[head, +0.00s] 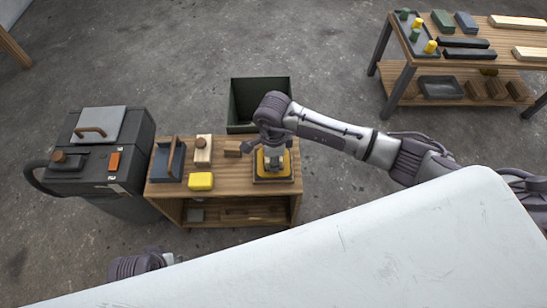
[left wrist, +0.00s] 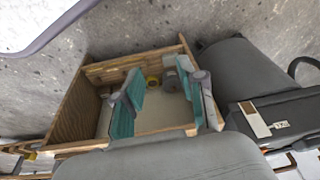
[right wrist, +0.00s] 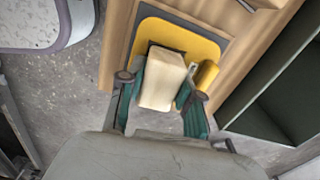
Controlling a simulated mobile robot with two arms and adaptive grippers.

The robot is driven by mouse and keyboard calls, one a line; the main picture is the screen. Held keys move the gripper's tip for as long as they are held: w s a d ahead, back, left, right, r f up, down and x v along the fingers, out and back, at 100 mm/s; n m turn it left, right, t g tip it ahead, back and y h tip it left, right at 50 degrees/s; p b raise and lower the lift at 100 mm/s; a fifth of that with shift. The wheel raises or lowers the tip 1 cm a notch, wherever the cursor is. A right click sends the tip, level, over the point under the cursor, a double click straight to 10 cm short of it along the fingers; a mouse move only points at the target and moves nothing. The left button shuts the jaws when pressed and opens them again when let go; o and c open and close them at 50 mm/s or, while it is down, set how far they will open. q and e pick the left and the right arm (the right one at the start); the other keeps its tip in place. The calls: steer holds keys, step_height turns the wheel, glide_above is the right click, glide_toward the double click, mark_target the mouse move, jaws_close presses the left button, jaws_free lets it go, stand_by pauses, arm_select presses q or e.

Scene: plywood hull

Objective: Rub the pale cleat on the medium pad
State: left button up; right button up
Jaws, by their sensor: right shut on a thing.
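The pale cleat (right wrist: 163,80) is a cream block between the fingers of my right gripper (right wrist: 160,100), which is shut on it. Beneath it, a yellow pad (right wrist: 205,46) lies on a dark base at the end of the small wooden bench; it also shows in the head view (head: 262,166). The cleat is over the pad; I cannot tell whether they touch. No label shows that this is the medium pad. My left gripper (left wrist: 168,105) is open and empty in front of the bench's open shelf.
The bench (head: 225,187) also holds a yellow block (head: 201,181), a dark tray (head: 168,160) and a wooden block with a knob (head: 203,150). A dark green bin (head: 260,85) stands behind it. A grey machine (head: 105,145) stands left. A second table (head: 465,65) is far right.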

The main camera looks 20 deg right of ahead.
arm_select(q)
steer(key=shift+r, duration=0.1)
steer(key=shift+w+r, duration=0.1)
steer(key=shift+r, duration=0.1)
steer(key=shift+r, duration=0.35)
arm_select(e)
steer(key=shift+f, duration=0.15)
